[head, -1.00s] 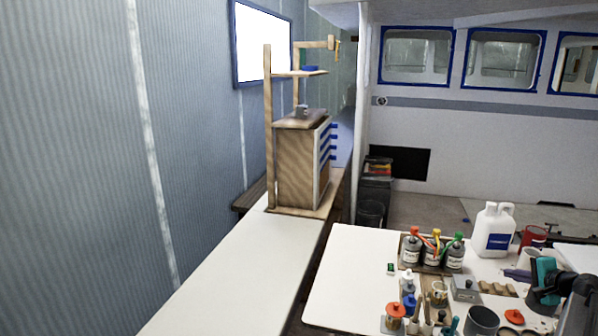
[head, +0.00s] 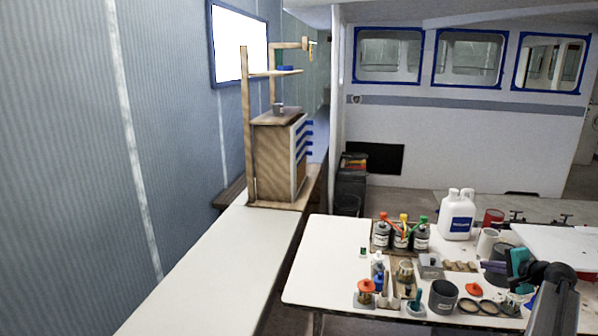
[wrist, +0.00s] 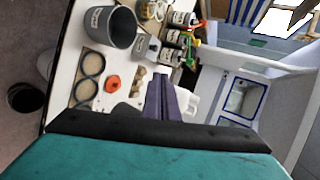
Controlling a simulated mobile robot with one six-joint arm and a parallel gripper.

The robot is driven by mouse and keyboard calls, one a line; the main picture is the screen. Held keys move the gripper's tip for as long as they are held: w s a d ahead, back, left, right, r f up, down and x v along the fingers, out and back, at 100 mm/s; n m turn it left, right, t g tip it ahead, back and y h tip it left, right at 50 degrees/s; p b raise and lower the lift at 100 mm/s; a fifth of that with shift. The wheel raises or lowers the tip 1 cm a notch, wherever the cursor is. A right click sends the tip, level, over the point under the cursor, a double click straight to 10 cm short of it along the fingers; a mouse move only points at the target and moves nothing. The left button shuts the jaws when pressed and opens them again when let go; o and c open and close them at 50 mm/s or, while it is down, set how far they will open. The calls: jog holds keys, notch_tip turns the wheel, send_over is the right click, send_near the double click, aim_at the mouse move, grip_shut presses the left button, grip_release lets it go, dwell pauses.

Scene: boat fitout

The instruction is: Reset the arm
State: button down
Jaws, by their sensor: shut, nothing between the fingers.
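My gripper (head: 499,268) is at the lower right of the head view, over the right part of the white worktable (head: 318,262). Its dark purple fingers point left and its teal body shows behind them. In the wrist view the fingers (wrist: 168,98) are together, with nothing between them. The gripper appears to be above the table items and holds none of them.
Near my gripper are a grey pot (head: 442,297), an orange lid (head: 474,289), a white jug (head: 457,214) and several labelled bottles (head: 401,236). A wooden drawer cabinet (head: 275,160) stands on the long left bench (head: 215,275). That bench's near part is bare.

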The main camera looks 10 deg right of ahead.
jog(key=w+a+f+n+g+y+b, duration=0.2)
jog(key=a+f+n+g+y+b, duration=0.15)
jog(key=a+f, duration=1.8)
jog(key=s+a+f+n+g+b, duration=0.1)
jog(key=s+a+f+n+g, duration=0.15)
jog(key=a+f, duration=0.6)
jog(key=s+a+f+n+g, duration=0.2)
jog(key=s+a+f, duration=0.2)
jog(key=a+f, duration=0.45)
jog(key=s+a+f+n+g+b, duration=0.3)
jog(key=s+a+f+n+g, duration=0.15)
jog(key=s+a+f, duration=0.9)
jog(key=s+a+f+n+g+h+b, duration=0.1)
jog(key=s+a+f+n+g+h, duration=0.1)
jog(key=s, duration=0.7)
jog(key=s+a+f+n+g+h+b, duration=0.1)
jog(key=s+a+f+n+g, duration=0.2)
jog(key=s, duration=0.7)
jog(key=shift+s+a+f+h, duration=0.25)
jog(key=shift+a+h, duration=0.1)
jog(key=shift+a, duration=0.75)
